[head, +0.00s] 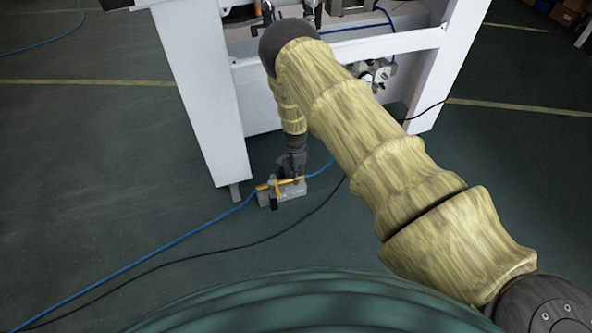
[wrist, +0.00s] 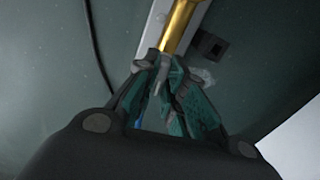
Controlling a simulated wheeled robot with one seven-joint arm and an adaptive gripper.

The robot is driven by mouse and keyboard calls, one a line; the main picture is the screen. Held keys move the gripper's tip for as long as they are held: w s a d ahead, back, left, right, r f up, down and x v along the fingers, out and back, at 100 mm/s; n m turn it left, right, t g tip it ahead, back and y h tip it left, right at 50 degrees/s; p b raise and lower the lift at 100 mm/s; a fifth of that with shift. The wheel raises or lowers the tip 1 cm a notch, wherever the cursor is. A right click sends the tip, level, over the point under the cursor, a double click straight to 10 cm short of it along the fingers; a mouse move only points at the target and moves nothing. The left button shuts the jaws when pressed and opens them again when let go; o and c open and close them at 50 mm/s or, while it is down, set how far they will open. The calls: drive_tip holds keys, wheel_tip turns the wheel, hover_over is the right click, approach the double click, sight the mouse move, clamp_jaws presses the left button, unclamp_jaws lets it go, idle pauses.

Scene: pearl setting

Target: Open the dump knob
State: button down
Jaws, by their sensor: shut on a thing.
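A small grey block (head: 290,193) with brass-yellow fittings and a black part stands on the floor beside the white frame's leg. A brass-yellow tube (wrist: 180,25) of it runs up from my fingertips in the wrist view. My gripper (head: 297,179) points down at the block's right part. In the wrist view my gripper (wrist: 170,62) has its green-padded fingers closed together at the tube's lower end. They are shut on a small part there, which I take to be the dump knob; the fingers mostly hide it.
A white frame (head: 208,95) with a leg stands just behind the block. A blue hose (head: 190,235) meets the block, and a black cable (head: 245,245) crosses the floor. A small black square part (wrist: 212,45) sits right of the tube.

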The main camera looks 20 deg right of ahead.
drive_tip(key=shift+m, duration=0.6)
drive_tip(key=c, duration=1.5)
unclamp_jaws()
wheel_tip(320, 180, up, 12)
